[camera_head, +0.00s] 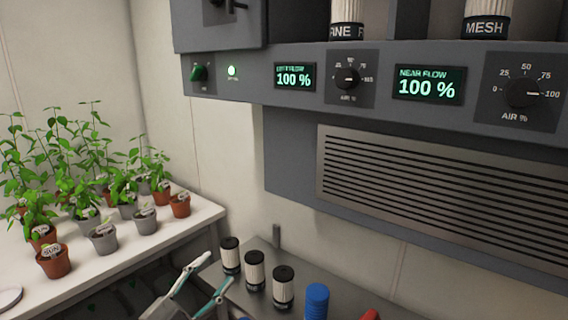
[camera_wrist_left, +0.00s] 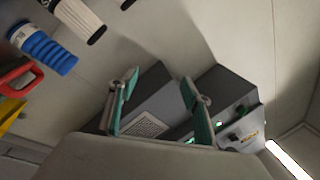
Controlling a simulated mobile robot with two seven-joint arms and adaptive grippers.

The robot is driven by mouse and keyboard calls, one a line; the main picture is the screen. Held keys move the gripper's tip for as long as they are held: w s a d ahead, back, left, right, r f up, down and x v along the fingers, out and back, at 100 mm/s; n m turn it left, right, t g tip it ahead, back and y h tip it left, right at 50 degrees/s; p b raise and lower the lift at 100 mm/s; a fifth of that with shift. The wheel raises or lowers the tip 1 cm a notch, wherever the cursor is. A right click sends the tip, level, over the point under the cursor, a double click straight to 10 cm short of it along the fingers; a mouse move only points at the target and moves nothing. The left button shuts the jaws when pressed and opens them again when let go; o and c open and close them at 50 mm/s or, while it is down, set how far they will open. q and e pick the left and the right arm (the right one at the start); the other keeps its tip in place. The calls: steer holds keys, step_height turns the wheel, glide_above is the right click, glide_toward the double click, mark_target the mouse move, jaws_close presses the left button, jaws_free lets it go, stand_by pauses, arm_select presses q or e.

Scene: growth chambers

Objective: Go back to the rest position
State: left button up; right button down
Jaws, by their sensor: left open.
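My left gripper (camera_head: 207,279) shows at the bottom of the head view, its two fingers spread apart with nothing between them. It is beside the row of black-capped filter cartridges (camera_head: 254,271) on the grey bench. In the left wrist view the same gripper (camera_wrist_left: 158,100) is open, and the grey control unit (camera_wrist_left: 150,110) shows beyond its teal fingers. My right gripper is in neither view.
The control panel (camera_head: 384,85) has two displays reading 100 % and several knobs above a vent grille (camera_head: 440,195). Potted plants (camera_head: 55,262) stand on a white table at left. A blue cylinder (camera_head: 316,301) and a red object (camera_head: 370,314) are at the bottom.

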arm_select(q)
steer(key=s+a+f+n+g+y, duration=0.1)
steer(key=s+f+n+g+y, duration=0.2)
steer(key=s+f, duration=1)
steer(key=s+a+f+n+g+y, duration=0.2)
steer(key=s+f+n, duration=0.6)
steer(key=s+f, duration=0.5)
step_height(320, 180, down, 5)
steer(key=shift+a+f+n+g+y, duration=0.15)
steer(key=shift+n+g+y, duration=0.15)
steer(key=shift+g+y, duration=0.65)
steer(key=shift+w, duration=0.1)
